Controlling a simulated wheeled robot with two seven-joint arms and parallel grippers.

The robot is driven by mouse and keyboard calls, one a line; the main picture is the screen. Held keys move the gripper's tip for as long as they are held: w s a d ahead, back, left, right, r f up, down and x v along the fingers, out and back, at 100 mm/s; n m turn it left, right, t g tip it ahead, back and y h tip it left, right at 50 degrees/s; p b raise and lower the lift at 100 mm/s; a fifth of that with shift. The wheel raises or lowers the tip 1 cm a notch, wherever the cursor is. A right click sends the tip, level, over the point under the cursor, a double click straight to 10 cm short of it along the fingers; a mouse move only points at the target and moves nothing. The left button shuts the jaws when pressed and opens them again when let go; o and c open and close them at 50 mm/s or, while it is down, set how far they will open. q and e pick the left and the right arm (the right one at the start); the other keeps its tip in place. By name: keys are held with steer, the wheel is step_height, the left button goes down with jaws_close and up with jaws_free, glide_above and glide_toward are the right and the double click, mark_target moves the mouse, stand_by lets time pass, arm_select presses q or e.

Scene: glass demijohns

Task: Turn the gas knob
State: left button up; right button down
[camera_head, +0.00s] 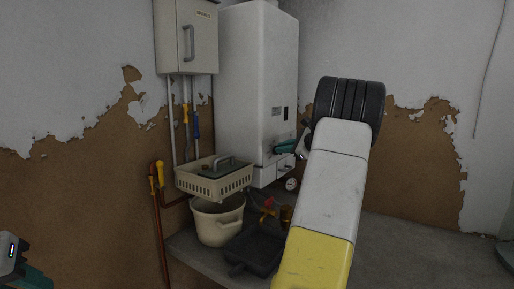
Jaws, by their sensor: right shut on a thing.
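A tall white boiler (256,80) hangs on the wall at the back. My right arm rises from the bottom right, and its teal-fingered right gripper (279,148) is at the lower front of the boiler. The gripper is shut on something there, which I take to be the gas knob. The knob itself is hidden by the fingers, so I cannot see how far it is turned. Part of my left gripper (30,275), grey and teal, shows at the bottom left corner. Its fingertips are not clear, and it is far from the boiler.
A grey cabinet (187,38) is left of the boiler, with pipes and yellow and blue handles (196,124) below. A cream crate (212,184) sits above a cream bucket (217,221). A dark tray (255,250) and a round gauge (291,184) are near. The right countertop (420,250) is mostly clear.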

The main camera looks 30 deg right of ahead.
steer(key=shift+a+f+n, duration=0.1)
steer(key=shift+f+n, duration=0.1)
steer(key=shift+n, duration=0.2)
steer(key=shift+t, duration=0.3)
steer(key=c, duration=1.5)
jaws_free()
steer(key=shift+s, duration=0.1)
steer(key=v, duration=0.7)
steer(key=shift+s, duration=0.25)
steer(key=shift+r, duration=0.15)
